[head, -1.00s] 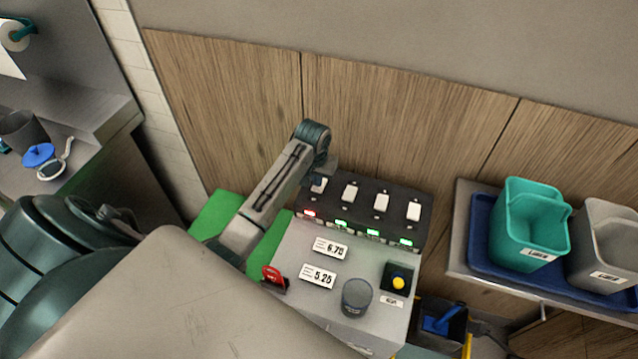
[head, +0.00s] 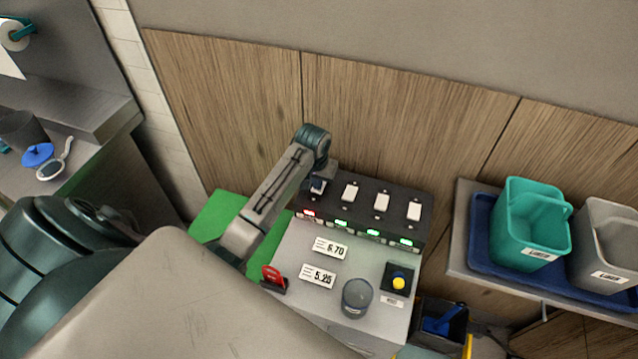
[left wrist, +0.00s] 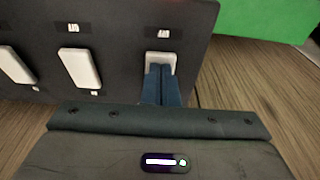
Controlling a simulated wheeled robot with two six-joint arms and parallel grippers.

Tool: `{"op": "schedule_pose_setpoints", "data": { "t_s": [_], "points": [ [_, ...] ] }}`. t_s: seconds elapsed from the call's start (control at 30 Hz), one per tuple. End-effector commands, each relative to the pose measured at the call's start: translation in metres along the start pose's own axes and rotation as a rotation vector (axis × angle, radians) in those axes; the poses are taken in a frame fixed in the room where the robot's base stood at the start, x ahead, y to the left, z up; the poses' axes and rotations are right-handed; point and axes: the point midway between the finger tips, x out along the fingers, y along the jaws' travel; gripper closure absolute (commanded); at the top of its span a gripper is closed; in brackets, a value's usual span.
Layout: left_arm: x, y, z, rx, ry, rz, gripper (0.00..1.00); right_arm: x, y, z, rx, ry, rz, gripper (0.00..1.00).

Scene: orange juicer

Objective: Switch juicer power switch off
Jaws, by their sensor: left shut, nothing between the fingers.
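A dark switch panel (head: 385,232) carries a row of white rocker switches. My left gripper (head: 319,184) is over the leftmost switch (head: 315,190) and partly hides it. The light (head: 309,214) below that switch is red; the lights below the other switches are green. In the left wrist view the closed blue fingertips (left wrist: 160,70) are at the face of the switch (left wrist: 161,58) and seem to touch it. The fingers hold nothing. The panel's labels are too small to read, so I cannot tell which switch is the juicer's. My right gripper is not in view.
Other switches (head: 381,202) stand close to the right of my gripper. A metal counter (head: 300,250) in front holds price tags, a glass (head: 356,297) and a yellow button (head: 398,283). A green mat (head: 212,215) is at left; a teal bin (head: 530,225) stands on a tray at right.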

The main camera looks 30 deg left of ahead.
Motion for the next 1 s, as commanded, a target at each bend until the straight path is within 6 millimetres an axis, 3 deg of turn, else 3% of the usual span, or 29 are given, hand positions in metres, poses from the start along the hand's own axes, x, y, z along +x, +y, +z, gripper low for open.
{"op": "schedule_pose_setpoints", "data": {
  "t_s": [0.17, 0.43, 1.0],
  "points": [
    [-0.003, 0.0, -0.001, 0.0, 0.0, 0.0, 1.0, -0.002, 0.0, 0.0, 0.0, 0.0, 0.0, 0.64],
    [-0.025, 0.0, -0.004, 0.0, 0.001, 0.0, 1.0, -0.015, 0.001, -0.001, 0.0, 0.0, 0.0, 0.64],
    [-0.066, 0.0, -0.01, 0.0, 0.0, 0.0, 1.0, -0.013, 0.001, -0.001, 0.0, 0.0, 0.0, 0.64]
  ]
}}
